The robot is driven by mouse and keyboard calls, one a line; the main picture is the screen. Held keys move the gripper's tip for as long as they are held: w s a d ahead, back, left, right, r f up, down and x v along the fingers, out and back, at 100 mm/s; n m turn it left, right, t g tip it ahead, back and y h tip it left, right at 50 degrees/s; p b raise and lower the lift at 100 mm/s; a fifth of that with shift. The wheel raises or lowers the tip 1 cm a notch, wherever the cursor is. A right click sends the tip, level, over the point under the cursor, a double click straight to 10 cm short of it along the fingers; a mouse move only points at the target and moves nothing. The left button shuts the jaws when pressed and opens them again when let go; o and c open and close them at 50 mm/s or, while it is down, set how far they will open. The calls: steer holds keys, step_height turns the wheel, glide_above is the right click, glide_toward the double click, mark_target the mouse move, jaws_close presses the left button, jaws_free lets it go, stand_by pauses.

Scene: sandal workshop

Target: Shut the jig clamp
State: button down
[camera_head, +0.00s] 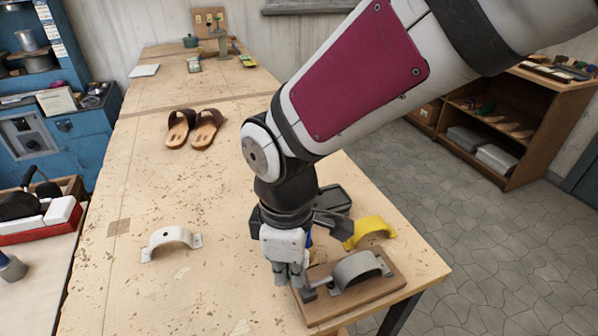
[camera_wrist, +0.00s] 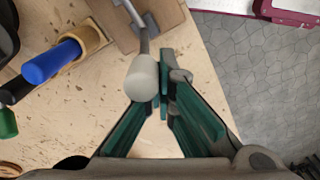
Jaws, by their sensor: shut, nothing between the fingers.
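The jig has a wooden base (camera_head: 335,300) near the front right of the bench, with a grey arch (camera_head: 358,268) on it. In the wrist view, a grey clamp lever (camera_wrist: 143,42) runs from the wooden base to a pale rounded knob (camera_wrist: 142,78). My gripper (camera_head: 288,284) is shut and empty at the left end of the jig. In the wrist view its teal fingertips (camera_wrist: 163,84) are together just right of the knob; I cannot tell whether they touch it. The clamp's lower parts are mostly hidden in the head view.
A yellow arch (camera_head: 370,230) lies behind the jig and a white arch (camera_head: 172,240) to the left. In the wrist view, a blue-handled tool (camera_wrist: 52,62) sits left of the knob. Sandals (camera_head: 193,128) lie farther back. The bench's right edge is close to the jig.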

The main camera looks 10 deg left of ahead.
step_height(320, 180, up, 7)
steer(key=a+p, duration=0.1)
steer(key=p, duration=0.3)
steer(key=shift+s+r+p, duration=0.2)
steer(key=shift+s+p, duration=0.15)
steer(key=shift+s, duration=0.05)
steer(key=shift+a, duration=0.1)
steer(key=w+d+r+m+t, duration=0.1)
steer(key=d+r+m+t, duration=0.1)
steer(key=d+r+m, duration=0.45)
steer(key=w+d+r+m+t, duration=0.1)
steer(key=d+r+m, duration=0.2)
steer(key=d, duration=0.7)
steer(key=s+d+r+m+t, duration=0.2)
steer(key=s+d+r+m, duration=0.2)
steer(key=s+d+m, duration=0.3)
steer(key=d+m, duration=0.2)
steer(key=d, duration=0.3)
steer(key=shift+s+r+t, duration=0.15)
steer(key=shift+s+t, duration=0.2)
steer(key=shift+t, duration=0.05)
